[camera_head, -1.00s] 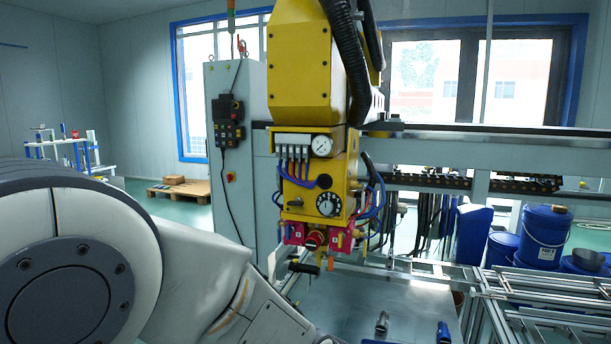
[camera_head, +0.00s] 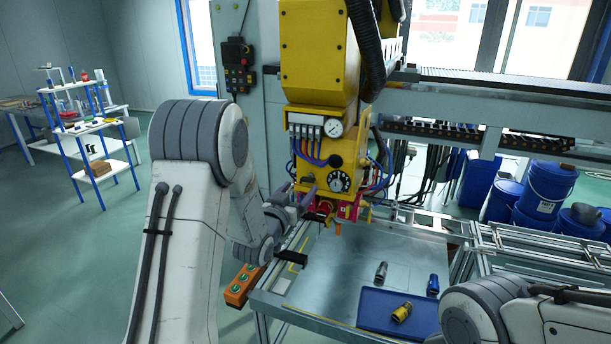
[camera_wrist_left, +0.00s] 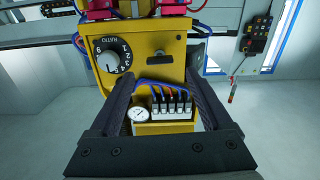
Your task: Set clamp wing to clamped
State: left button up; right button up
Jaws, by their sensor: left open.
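The yellow panel fixture (camera_head: 325,165) hangs above the metal table and carries a gauge, hoses, a black numbered dial (camera_head: 339,181) and a small knob. Red blocks (camera_head: 345,212) sit at its lower end. I cannot tell for sure which part is the clamp wing or how it is set; my gripper hides some of the fixture's lower left. My left gripper (camera_head: 308,203) is close to that lower left side. In the left wrist view it (camera_wrist_left: 155,88) is open and empty, with the fixture, appearing upside down, beyond and between its fingers. My right gripper is out of view.
The metal table (camera_head: 335,260) below holds a blue tray (camera_head: 374,308) with a yellow fitting, plus other small fittings. An orange button box (camera_head: 243,285) is at its left edge. Blue drums (camera_head: 548,188) stand at the right. A shelf rack (camera_head: 90,130) stands far left.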

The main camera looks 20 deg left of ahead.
aim_at(307, 180)
pick_arm(q)
jog(key=w+p, duration=0.1)
jog(key=w, duration=0.4)
jog(key=shift+w+d+p, duration=0.1)
jog(key=shift+w+p, duration=0.05)
jog(key=shift+p, duration=0.15)
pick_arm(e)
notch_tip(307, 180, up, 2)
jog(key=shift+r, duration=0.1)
